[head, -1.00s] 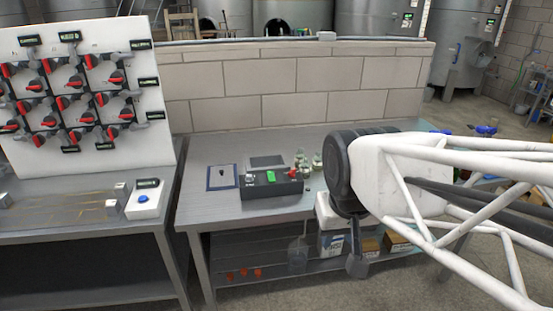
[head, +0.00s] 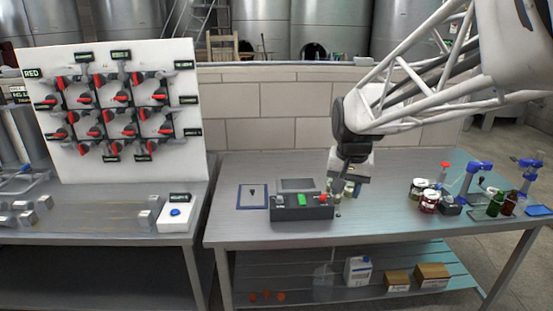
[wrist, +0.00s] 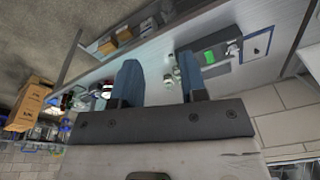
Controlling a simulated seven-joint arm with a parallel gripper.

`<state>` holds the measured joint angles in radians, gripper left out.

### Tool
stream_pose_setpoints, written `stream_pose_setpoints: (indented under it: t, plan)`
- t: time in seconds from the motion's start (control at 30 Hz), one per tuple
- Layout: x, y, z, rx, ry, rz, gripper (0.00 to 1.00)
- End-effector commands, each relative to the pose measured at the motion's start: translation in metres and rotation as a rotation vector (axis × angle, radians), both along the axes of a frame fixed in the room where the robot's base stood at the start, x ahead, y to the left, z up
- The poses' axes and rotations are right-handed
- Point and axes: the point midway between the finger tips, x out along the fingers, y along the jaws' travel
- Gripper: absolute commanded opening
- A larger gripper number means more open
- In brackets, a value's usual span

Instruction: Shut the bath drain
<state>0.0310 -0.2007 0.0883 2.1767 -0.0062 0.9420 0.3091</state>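My gripper (head: 340,205) hangs over the grey table (head: 390,215), just right of a dark control box (head: 290,212) with a green screen and a red knob. In the wrist view my gripper (wrist: 160,78) shows two blue fingers well apart with nothing between them. A white panel (head: 110,172) at left carries several red-handled valves (head: 124,98) on dark pipes. I cannot tell which part is the bath drain. Small glass jars (head: 352,188) stand close behind my gripper, partly hidden by it.
A white box with a blue button (head: 176,213) sits on the left bench. Dark and red jars (head: 428,201), bottles and blue-topped devices (head: 478,170) stand at the table's right. Cartons (head: 432,274) lie on the shelf below. The front right of the table is clear.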

Motion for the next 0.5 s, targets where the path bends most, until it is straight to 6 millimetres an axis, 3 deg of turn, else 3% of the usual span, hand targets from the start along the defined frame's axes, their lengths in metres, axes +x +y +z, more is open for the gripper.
stream_pose_setpoints:
  t: [0.5]
  plan:
    - [0.120, -0.010, -0.030, 0.019, 0.045, -0.146, 0.39]
